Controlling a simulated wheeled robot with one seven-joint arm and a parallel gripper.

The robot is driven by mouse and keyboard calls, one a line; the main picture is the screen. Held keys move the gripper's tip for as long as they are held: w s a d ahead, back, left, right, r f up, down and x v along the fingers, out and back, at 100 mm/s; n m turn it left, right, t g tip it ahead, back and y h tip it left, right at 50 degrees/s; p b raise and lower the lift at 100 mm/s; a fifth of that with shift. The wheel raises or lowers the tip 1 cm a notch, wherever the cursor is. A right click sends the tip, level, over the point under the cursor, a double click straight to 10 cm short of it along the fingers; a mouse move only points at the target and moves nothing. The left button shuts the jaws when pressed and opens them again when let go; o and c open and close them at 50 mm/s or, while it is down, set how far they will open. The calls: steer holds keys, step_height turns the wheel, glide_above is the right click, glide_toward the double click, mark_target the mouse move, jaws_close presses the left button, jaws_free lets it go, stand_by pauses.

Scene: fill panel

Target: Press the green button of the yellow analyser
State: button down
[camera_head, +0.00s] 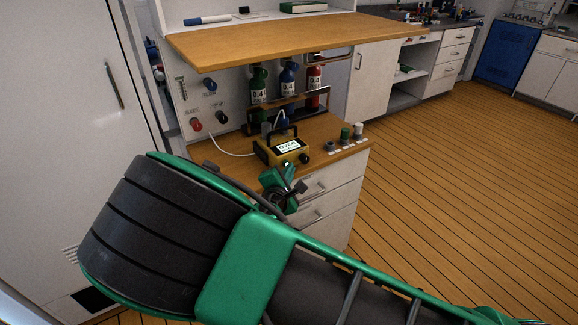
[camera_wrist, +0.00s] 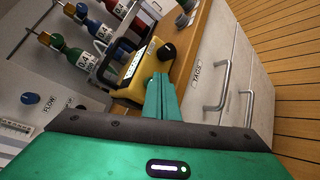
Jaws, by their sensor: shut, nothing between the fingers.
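The yellow analyser (camera_head: 270,151) stands on the wooden counter, with a lit display (camera_head: 289,146) on its front and a dark knob (camera_head: 304,158) at its right. In the wrist view the analyser (camera_wrist: 127,82) is just beyond my fingers, and its dark knob (camera_wrist: 167,51) shows clear of them. My gripper (camera_head: 292,180) is in front of the analyser; in the wrist view its green fingers (camera_wrist: 161,80) are together, with nothing between them, and overlap the analyser's lower front. I cannot make out the green button; the fingers may hide it. Whether the fingertips touch the analyser I cannot tell.
Green, blue and red bottles (camera_head: 315,87) stand behind a rack. A wooden shelf (camera_head: 290,40) overhangs the counter. Small caps (camera_head: 345,136) stand right of the analyser. A white hose (camera_head: 228,150) runs from the panel (camera_head: 200,105). Drawers with handles (camera_head: 325,205) lie below; the floor at right is clear.

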stand_by(0.3)
steer(key=shift+s+d, duration=0.45)
steer(key=shift+s, duration=0.15)
steer(key=shift+s+d, duration=0.55)
steer(key=shift+s, duration=0.3)
steer(key=shift+s+d, duration=0.55)
steer(key=shift+s, duration=0.25)
steer(key=shift+s+d, duration=0.55)
steer(key=shift+s, duration=0.3)
